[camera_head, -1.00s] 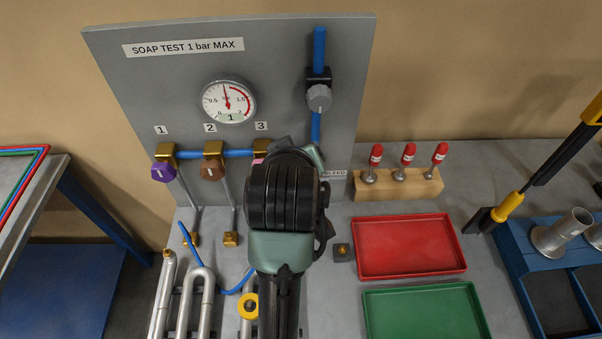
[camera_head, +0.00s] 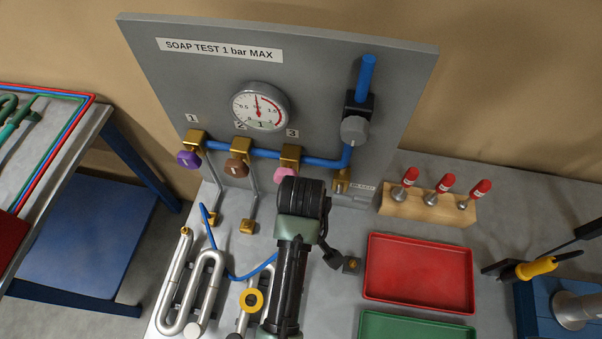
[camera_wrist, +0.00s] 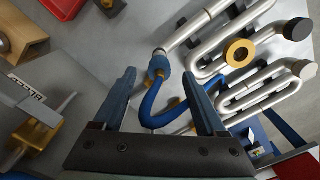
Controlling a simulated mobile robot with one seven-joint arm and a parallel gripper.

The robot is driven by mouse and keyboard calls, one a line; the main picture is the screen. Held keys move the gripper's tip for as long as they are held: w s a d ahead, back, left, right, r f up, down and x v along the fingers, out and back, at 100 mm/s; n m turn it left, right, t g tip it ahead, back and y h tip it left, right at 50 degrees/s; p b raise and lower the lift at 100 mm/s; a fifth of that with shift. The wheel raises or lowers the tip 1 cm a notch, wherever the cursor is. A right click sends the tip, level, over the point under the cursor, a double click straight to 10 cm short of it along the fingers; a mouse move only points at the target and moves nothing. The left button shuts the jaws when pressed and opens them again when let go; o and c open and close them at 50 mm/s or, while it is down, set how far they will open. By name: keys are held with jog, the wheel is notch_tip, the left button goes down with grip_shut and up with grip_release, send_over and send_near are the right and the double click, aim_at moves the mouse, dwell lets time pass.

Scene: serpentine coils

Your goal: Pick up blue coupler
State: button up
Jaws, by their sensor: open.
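The blue coupler (camera_wrist: 158,67) shows in the wrist view at the end of a curved blue hose (camera_wrist: 160,117), close to the end of a silver coil tube. My gripper (camera_wrist: 160,77) is open, with one finger on each side of the coupler in the picture. Whether the fingers are level with it or above it I cannot tell; nothing is held. In the head view the blue hose (camera_head: 237,279) runs along the bench and passes behind my arm, which hides the coupler and most of my gripper.
Serpentine coils (camera_head: 205,262) and a yellow ring (camera_head: 252,300) lie left of my arm. The gauge panel (camera_head: 320,60) with valves stands behind. A red tray (camera_head: 420,296), a green tray (camera_head: 385,325) and a wooden block (camera_head: 425,205) with red-capped pieces are right.

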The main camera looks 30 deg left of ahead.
jog(key=shift+a+f+p, duration=0.1)
jog(key=shift+f+p, duration=0.7)
jog(key=shift+f, duration=1.95)
grip_shut()
